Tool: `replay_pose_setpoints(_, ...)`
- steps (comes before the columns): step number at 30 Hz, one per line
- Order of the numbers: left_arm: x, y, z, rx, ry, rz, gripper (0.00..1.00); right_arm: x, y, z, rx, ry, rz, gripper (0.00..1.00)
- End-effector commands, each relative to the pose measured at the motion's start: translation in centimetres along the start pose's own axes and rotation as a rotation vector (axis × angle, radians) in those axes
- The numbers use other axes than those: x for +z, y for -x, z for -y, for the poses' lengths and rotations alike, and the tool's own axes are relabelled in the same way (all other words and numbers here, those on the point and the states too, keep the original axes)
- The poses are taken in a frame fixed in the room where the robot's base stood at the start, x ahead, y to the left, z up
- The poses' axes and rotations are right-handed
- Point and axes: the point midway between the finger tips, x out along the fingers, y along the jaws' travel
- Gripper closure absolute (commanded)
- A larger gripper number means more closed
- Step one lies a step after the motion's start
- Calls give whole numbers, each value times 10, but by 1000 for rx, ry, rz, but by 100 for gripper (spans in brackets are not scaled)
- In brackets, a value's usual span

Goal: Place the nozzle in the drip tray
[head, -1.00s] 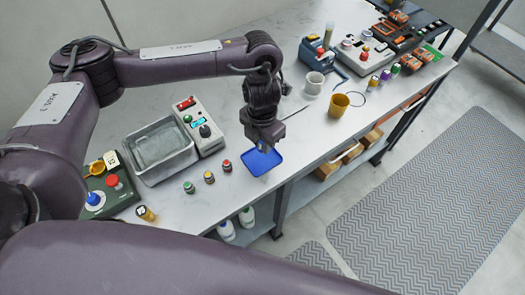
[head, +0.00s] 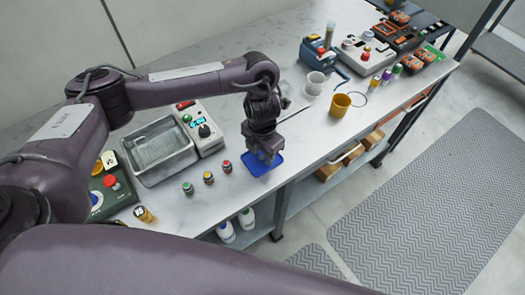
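The small blue tray (head: 258,170), which looks like the drip tray, lies flat near the front edge of the workbench. My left gripper (head: 268,160) points down over its upper right part and hides some of it. The fingers are small and dark, so I cannot tell whether they are open or hold anything. I cannot make out the nozzle; it may be hidden by the gripper. My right gripper is not in view.
A metal basin (head: 158,150) and a grey control box (head: 203,128) stand left of the tray. Several small capped bottles (head: 208,178) stand near the front edge. A yellow cup (head: 340,105) and a white mug (head: 315,83) are to the right.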

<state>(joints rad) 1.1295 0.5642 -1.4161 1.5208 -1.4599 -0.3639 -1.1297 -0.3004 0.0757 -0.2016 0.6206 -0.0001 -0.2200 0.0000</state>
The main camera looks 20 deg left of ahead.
Motion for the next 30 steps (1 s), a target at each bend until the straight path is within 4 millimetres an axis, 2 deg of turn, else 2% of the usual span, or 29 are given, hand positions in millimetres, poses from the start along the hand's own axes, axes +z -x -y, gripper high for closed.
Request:
replay_pose_setpoints(8,0,0,0,0,0,0,55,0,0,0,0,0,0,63)
replay_pose_setpoints(13,1,10,0,2,-1,3,55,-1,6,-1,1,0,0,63)
replay_pose_setpoints(24,1,79,-2,5,-2,5,55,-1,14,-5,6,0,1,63)
replay_pose_setpoints(30,1,108,-1,3,-1,4,55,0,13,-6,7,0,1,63)
